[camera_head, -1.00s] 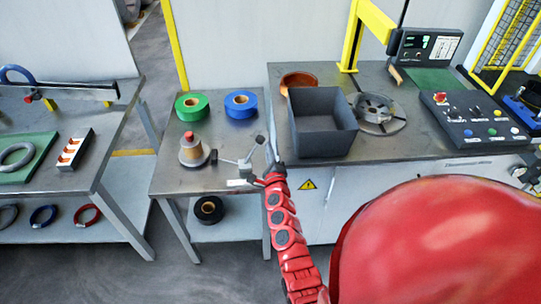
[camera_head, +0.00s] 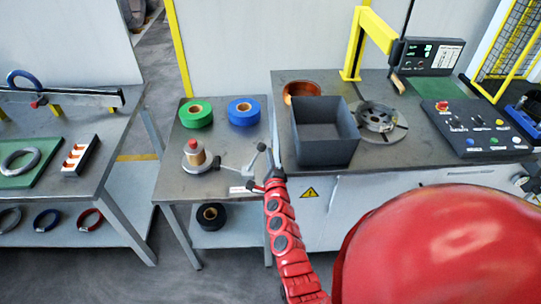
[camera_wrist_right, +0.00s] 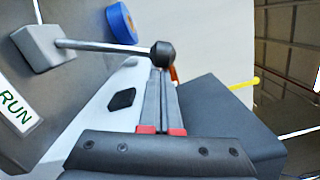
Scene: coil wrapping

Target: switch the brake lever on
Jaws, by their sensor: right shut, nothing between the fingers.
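The brake lever shows in the head view (camera_head: 255,160) at the right edge of the small table, a thin rod with a dark round knob. In the right wrist view its metal rod (camera_wrist_right: 100,46) runs from a grey block to the black knob, just beyond my fingertips. A white label reading RUN (camera_wrist_right: 18,108) lies beside the block. My right gripper (camera_head: 269,150) is shut and empty, close beside the knob. In the right wrist view its fingertips (camera_wrist_right: 163,75) lie right at the knob; I cannot tell whether they touch. My left gripper is not in view.
A dark open bin (camera_head: 324,150) stands close right of my right gripper. A spool on a round base (camera_head: 195,158) and green (camera_head: 196,115) and blue (camera_head: 243,111) tape rolls occupy the small table. A control panel (camera_head: 475,128) is at the far right.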

